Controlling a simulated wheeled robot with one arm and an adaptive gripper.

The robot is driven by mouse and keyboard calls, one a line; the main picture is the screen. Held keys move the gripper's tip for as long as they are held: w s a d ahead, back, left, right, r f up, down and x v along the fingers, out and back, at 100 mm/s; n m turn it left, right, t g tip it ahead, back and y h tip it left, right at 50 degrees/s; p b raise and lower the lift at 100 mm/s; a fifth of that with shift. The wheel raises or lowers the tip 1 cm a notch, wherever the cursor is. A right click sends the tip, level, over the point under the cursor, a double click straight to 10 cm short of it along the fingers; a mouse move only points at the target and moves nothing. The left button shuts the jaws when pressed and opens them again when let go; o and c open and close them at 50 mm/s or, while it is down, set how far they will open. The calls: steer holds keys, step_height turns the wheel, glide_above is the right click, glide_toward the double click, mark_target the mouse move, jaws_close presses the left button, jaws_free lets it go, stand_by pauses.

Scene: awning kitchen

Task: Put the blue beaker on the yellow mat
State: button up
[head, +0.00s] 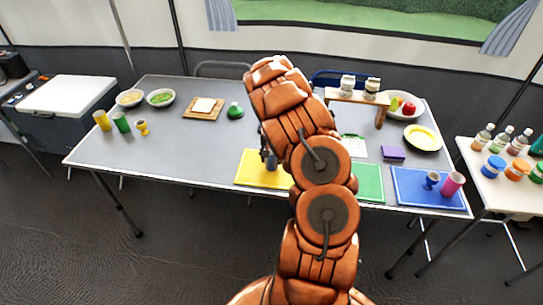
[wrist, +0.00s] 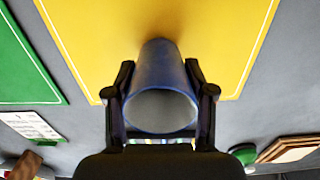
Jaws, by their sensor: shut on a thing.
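The blue beaker (wrist: 164,85) is between the two fingers of my gripper (wrist: 160,108), which is shut on it. In the wrist view its open rim faces the camera and its far end is over the yellow mat (wrist: 100,30). A soft shadow lies by that far end; I cannot tell whether it touches the mat. In the head view the yellow mat (head: 255,178) lies at the table's front edge, partly hidden by my arm. The beaker (head: 271,162) shows there as a small dark blue shape beside my arm.
A green mat (head: 369,182) and a blue mat (head: 410,190) lie to the right. A blue cup (head: 432,179) and a pink beaker (head: 452,184) stand on the blue mat. The front left table is clear.

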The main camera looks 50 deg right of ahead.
steer(key=shift+f+b, duration=0.3)
steer(key=shift+f, duration=0.05)
steer(key=o, duration=1.2)
steer(key=shift+r, duration=0.1)
steer(key=shift+r, duration=0.1)
